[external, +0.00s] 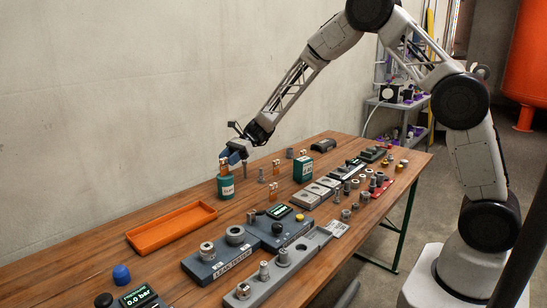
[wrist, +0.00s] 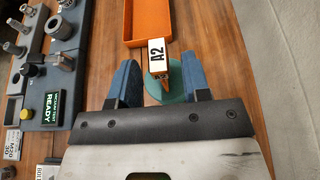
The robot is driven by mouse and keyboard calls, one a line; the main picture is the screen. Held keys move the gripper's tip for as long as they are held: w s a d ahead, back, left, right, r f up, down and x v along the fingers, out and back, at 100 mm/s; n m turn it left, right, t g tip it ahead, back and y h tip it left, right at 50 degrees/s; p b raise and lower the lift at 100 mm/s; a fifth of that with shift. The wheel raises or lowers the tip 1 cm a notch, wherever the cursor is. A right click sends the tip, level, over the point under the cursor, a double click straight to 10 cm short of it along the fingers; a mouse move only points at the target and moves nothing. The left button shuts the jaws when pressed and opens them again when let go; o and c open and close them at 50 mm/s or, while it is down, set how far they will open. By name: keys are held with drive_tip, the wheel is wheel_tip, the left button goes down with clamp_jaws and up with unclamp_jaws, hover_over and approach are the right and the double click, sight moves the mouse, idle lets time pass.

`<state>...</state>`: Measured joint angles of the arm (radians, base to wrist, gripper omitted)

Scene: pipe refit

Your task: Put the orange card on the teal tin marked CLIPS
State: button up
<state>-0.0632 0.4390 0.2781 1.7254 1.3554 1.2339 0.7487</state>
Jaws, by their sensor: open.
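A round teal tin (external: 226,188) stands on the table below my gripper; its label is too small to read. An orange card (external: 223,165) with a white tag stands upright at the top of this tin. My gripper (wrist: 159,72) is open, with one blue finger on each side of the card and a gap to both. It also shows just above the tin in the external view (external: 233,153). The card's lower edge is partly hidden.
An orange tray (external: 172,228) lies left of the tin. A grey leak tester (external: 232,256), small upright cards and metal fittings crowd the right side. Bare wood lies near the wall.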

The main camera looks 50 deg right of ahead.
drive_tip(key=v, duration=1.1)
drive_tip(key=shift+d, duration=0.2)
drive_tip(key=shift+s+r, duration=0.1)
drive_tip(key=shift+r, duration=0.15)
drive_tip(key=s+d+r+n+h, duration=0.1)
drive_tip(key=s+r+n+h, duration=0.15)
drive_tip(key=s+r, duration=0.4)
drive_tip(key=s+d+r+n+h, duration=0.1)
drive_tip(key=s+r+n+h, duration=0.15)
drive_tip(key=s, duration=0.75)
drive_tip(key=s+d+r+n+h, duration=0.1)
drive_tip(key=s+r+n, duration=0.3)
drive_tip(key=s, duration=0.5)
drive_tip(key=s+d+n+t+h, duration=0.1)
drive_tip(key=s+d+n+h, duration=0.1)
drive_tip(key=s, duration=0.7)
drive_tip(key=s+d+r+n+h, duration=0.1)
drive_tip(key=s+d+n+h, duration=0.2)
drive_tip(key=s, duration=0.7)
drive_tip(key=s+d+r+n+t+h, duration=0.1)
drive_tip(key=s+d+n+h, duration=0.1)
drive_tip(key=s, duration=0.7)
drive_tip(key=shift+s+d+r+n+t+h, duration=0.3)
drive_tip(key=shift+s+d+n+h, duration=0.1)
drive_tip(key=shift+d+n, duration=0.45)
